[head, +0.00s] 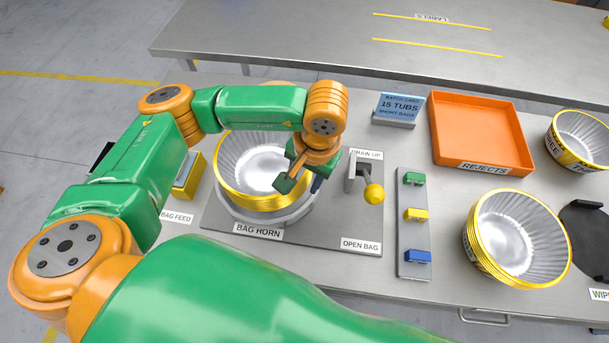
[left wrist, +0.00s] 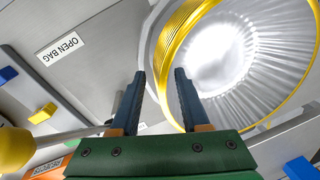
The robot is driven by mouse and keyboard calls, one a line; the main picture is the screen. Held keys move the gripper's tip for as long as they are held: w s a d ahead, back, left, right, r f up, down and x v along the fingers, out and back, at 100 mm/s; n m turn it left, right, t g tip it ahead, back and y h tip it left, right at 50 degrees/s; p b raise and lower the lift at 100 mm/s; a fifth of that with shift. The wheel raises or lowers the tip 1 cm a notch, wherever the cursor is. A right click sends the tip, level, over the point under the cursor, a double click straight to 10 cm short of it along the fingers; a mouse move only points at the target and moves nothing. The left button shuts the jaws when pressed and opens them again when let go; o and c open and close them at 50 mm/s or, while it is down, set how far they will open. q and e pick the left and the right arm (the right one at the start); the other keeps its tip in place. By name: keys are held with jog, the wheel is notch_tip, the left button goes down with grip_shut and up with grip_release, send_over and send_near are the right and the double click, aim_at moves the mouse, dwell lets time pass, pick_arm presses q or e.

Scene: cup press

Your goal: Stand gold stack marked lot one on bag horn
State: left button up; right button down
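A stack of silver tubs with gold rims (head: 232,172) stands upright on the bag horn (head: 222,208), a grey round base with a sign in front. No lot mark shows on it. My left gripper (head: 297,176) is at the right side of its rim. In the left wrist view the fingers (left wrist: 157,90) are apart, with the gold rims (left wrist: 168,50) reaching between them; I cannot tell if they touch. A third (head: 578,140) at the far right has a partly readable label ending "REE". My right gripper is not in view.
A draw-up lever with a yellow knob (head: 374,194) stands right of the horn. Beside it is a panel of green, yellow and blue switches (head: 415,214). An orange rejects tray (head: 480,130) and a blue batch card (head: 398,108) reading 15 tubs stand behind.

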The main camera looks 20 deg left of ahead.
pick_arm(q)
jog(key=shift+r, duration=0.1)
jog(key=shift+r, duration=0.3)
notch_tip(320, 180, up, 11)
jog(key=d, duration=0.1)
jog(key=shift+s+d+r, duration=0.15)
jog(key=shift+d, duration=0.25)
